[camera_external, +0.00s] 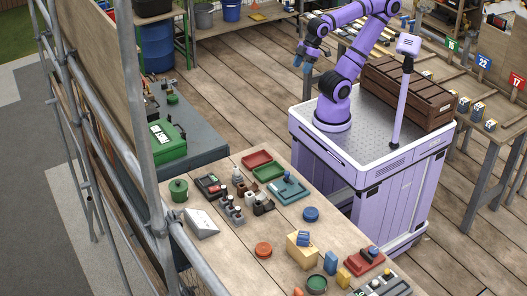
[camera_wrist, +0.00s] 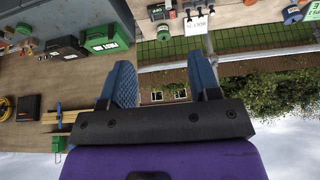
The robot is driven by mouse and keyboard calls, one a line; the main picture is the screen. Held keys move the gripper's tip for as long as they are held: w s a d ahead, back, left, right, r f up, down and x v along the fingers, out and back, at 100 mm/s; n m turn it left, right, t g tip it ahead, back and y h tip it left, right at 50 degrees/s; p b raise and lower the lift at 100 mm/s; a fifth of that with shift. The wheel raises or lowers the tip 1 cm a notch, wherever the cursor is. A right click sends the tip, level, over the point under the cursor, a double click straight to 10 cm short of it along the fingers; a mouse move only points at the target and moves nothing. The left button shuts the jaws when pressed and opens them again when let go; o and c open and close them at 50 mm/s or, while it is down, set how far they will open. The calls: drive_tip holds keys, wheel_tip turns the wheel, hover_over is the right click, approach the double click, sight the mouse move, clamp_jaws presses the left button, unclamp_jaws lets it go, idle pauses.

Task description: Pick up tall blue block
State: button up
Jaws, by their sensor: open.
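A tall blue block (camera_external: 330,262) stands upright near the front of the wooden table (camera_external: 225,268), right of a yellow block (camera_external: 301,252) that has a smaller blue piece (camera_external: 303,239) on top. A shorter yellow block (camera_external: 343,277) stands close by on its right. My gripper (camera_external: 305,66) is raised high above the floor, behind the table and far from the blue block. In the wrist view my gripper (camera_wrist: 162,75) shows two blue fingers spread apart with nothing between them. I cannot make out the tall blue block in the wrist view.
Coloured trays and small bottles crowd the table's far part. Scaffold poles (camera_external: 150,140) rise at the left.

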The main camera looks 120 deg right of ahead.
drive_tip(key=w+a+n+g+y, duration=0.1)
drive_tip(key=w+a+n, duration=0.3)
drive_tip(key=w+a, duration=0.6)
drive_tip(key=w+a+n, duration=0.4)
drive_tip(key=w+a, duration=0.4)
drive_tip(key=w, duration=0.5)
drive_tip(key=n+g+y, duration=0.3)
drive_tip(key=n+g, duration=0.1)
drive_tip(key=n, duration=0.6)
hover_over(332, 256)
drive_tip(key=d, duration=0.4)
wheel_tip(332, 256, down, 32)
drive_tip(key=x, duration=0.6)
drive_tip(key=shift+s+a, duration=0.2)
drive_tip(key=shift+s, duration=0.1)
drive_tip(key=x, duration=0.5)
drive_tip(key=shift+w+a+r, duration=0.15)
drive_tip(key=shift+w+a, duration=0.05)
drive_tip(key=shift+a, duration=0.05)
drive_tip(key=shift+y, duration=0.3)
